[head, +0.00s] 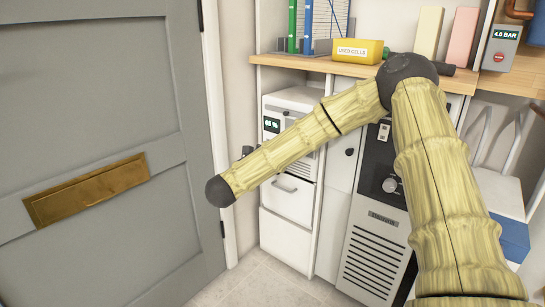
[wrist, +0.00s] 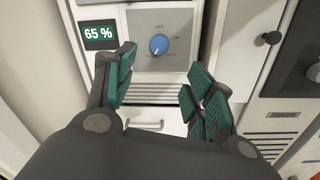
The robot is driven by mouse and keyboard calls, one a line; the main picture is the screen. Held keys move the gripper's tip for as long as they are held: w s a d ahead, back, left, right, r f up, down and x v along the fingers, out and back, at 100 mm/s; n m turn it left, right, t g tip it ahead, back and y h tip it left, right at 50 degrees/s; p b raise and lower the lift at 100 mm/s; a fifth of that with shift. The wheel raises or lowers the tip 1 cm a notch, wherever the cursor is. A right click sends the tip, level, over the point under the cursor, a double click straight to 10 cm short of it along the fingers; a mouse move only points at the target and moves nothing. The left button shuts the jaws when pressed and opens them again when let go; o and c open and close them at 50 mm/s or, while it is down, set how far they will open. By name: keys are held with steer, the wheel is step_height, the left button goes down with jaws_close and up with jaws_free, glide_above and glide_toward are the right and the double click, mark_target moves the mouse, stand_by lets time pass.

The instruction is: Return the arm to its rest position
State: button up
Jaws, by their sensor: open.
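My arm, with its bamboo-like links and dark joints, reaches across the head view from the lower right, up to a joint near the shelf, then down left. My gripper (wrist: 160,100) shows in the wrist view with its two green-padded fingers apart and nothing between them. Beyond the fingers is a white unit with a blue knob (wrist: 159,44) and a display (wrist: 99,31) reading 65 %. In the head view the gripper is mostly hidden behind the arm's end, and that unit (head: 296,100) is partly covered by the arm.
A grey door (head: 100,90) with a brass plate (head: 87,190) fills the left. A wooden shelf (head: 300,63) holds a yellow bin (head: 358,50) labelled USED CELLS, binders and upright blocks. White drawers (head: 287,199) and a black-and-white machine (head: 375,240) stand below. Floor (head: 270,285) shows at the bottom.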

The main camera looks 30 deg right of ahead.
steer(key=s+a+f+n+t+y+p, duration=0.15)
steer(key=a+f+n+y, duration=0.3)
steer(key=f+n, duration=0.45)
steer(key=s+a+f+n+t+y, duration=0.1)
steer(key=s+a+f+n+y, duration=0.3)
steer(key=f+n, duration=0.55)
steer(key=s+a+f+n+t+y+p, duration=0.1)
steer(key=a+f+n+t+y, duration=0.15)
steer(key=a+f+n, duration=0.5)
steer(key=s+a+f+n+g+y, duration=0.1)
steer(key=s+f+n+g+y, duration=0.15)
steer(key=s+f+n, duration=0.5)
steer(key=s+a+f+n+g+y+p, duration=0.1)
steer(key=s+f+n+g, duration=0.3)
steer(key=s, duration=0.7)
steer(key=s+a+f+n+g+y, duration=0.1)
steer(key=s+f+n+g+y, duration=0.1)
steer(key=s+f+n, duration=0.65)
steer(key=s+d+r+n+g+p, duration=0.15)
steer(key=s+n+g, duration=0.4)
steer(key=s, duration=0.85)
step_height(320, 180, up, 37)
steer(key=t+p, duration=0.1)
steer(key=p, duration=3.6)
steer(key=shift+f+n, duration=0.2)
steer(key=shift+n, duration=0.15)
steer(key=shift+a, duration=0.1)
